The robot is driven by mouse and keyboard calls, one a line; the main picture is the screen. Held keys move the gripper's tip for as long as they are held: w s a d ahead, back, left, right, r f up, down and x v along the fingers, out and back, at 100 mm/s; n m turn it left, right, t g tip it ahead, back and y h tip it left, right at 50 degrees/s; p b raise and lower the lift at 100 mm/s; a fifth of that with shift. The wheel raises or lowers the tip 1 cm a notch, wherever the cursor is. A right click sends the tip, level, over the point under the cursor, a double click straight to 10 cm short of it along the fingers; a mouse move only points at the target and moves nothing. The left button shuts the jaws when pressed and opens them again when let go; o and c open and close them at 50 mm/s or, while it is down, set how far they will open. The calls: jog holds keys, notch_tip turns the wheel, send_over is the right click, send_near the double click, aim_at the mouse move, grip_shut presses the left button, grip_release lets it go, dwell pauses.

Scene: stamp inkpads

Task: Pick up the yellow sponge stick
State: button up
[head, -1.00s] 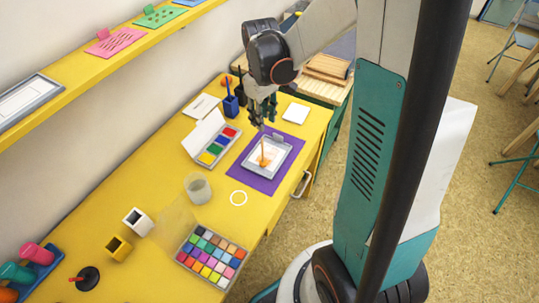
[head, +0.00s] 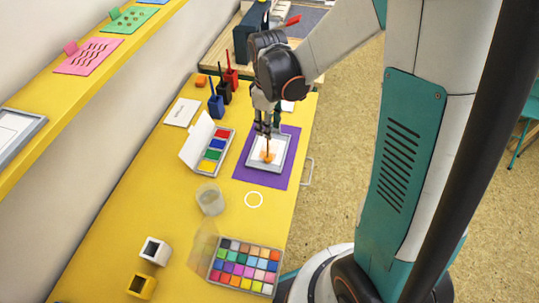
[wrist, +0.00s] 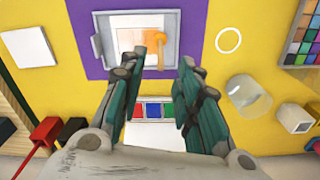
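My gripper (head: 266,130) hangs above the tray, close over the stick's top.
A paint box with an open lid (head: 213,150), a clear cup (head: 210,199) and a color palette (head: 245,268) stand left and front on the yellow table. Blue (head: 215,105), black (head: 224,93) and red (head: 231,79) pots stand behind. A white ring (head: 254,200) marks bare table.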

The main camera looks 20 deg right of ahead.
jog(key=b, duration=0.4)
send_over(268, 157)
jog(key=f, duration=0.9)
jog(key=shift+w+d+f, duration=0.1)
jog(key=shift+w+f, duration=0.05)
jog(key=shift+w, duration=0.1)
grip_shut()
